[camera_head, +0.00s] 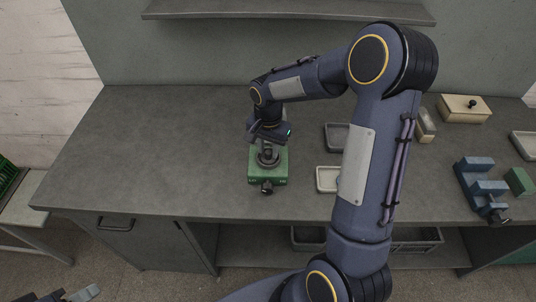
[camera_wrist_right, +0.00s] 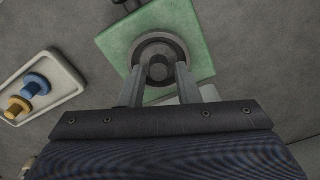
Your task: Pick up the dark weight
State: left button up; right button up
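The dark weight (camera_wrist_right: 160,52) is a round dark grey disc with a raised knob in the middle. It sits on a green square block (camera_wrist_right: 115,42), which also shows on the bench in the head view (camera_head: 281,178). My right gripper (camera_wrist_right: 160,68) is over the weight, with its two fingers apart on either side of the knob. A gap shows between knob and fingers. In the head view the right gripper (camera_head: 268,146) points down and partly hides the weight (camera_head: 268,160). My left gripper (camera_head: 75,295) is cut off at the bottom left corner, and its opening is unclear.
A pale tray (camera_wrist_right: 72,87) with blue and yellow spools lies beside the block. On the bench are a dark tray (camera_head: 328,139), a pale tray (camera_head: 320,184), a beige box (camera_head: 450,113) and a blue fixture (camera_head: 467,187). The bench's left side (camera_head: 150,150) is clear.

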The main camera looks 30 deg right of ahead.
jog(key=shift+f, duration=0.25)
grip_shut()
jog(key=shift+r, duration=0.1)
